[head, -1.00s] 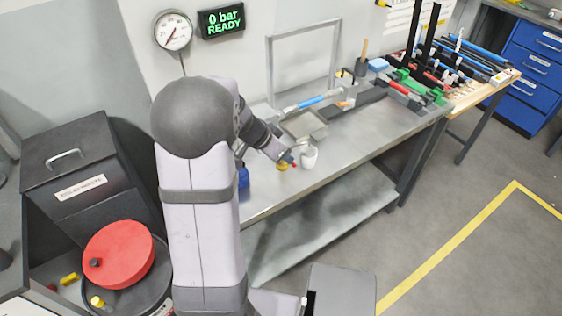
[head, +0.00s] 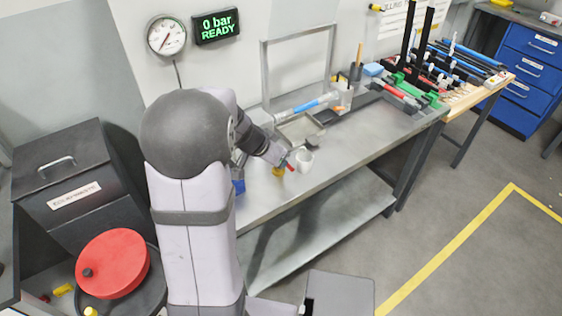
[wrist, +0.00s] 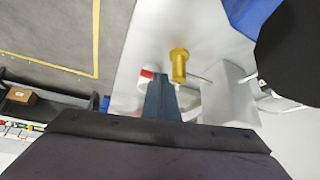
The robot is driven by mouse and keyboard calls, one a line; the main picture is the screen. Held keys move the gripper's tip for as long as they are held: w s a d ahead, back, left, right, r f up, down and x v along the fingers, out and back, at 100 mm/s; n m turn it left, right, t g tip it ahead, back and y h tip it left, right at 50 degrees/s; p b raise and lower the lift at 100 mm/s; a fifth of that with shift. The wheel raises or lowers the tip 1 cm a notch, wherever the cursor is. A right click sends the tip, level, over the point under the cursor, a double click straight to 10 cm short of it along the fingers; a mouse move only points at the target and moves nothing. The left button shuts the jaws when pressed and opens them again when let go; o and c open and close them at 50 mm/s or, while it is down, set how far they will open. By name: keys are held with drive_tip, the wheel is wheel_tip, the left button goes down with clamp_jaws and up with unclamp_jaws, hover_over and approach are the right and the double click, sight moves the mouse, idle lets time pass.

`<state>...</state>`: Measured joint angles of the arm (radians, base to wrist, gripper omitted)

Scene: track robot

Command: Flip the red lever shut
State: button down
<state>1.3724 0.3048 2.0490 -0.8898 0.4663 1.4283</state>
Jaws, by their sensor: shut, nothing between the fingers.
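A small red lever (head: 291,167) shows at the bench's front left, beside a yellow brass-coloured fitting (head: 278,171). In the wrist view the red part (wrist: 146,73) is just left of the fingertips, and the brass fitting (wrist: 179,62) stands just beyond and right of them. My gripper (head: 285,162) is shut and empty, close to the lever. Its blue-grey fingers (wrist: 162,90) hide part of what lies behind them. I cannot tell whether they touch the lever, nor its exact angle.
A white mug (head: 304,161) stands right of the lever on the grey bench (head: 345,143). A gauge (head: 167,35) and a display (head: 216,26) reading "0 bar READY" are on the wall. A metal frame (head: 264,75) and tools stand farther back. Clear floor lies in front.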

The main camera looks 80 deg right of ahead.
drive_tip(key=shift+w+a, duration=0.1)
drive_tip(key=shift+w, duration=0.25)
drive_tip(key=w+d+b+v, duration=0.1)
drive_tip(key=w+v, duration=0.1)
drive_tip(key=v, duration=1.1)
drive_tip(key=shift+r, duration=0.45)
drive_tip(key=shift+w, duration=0.2)
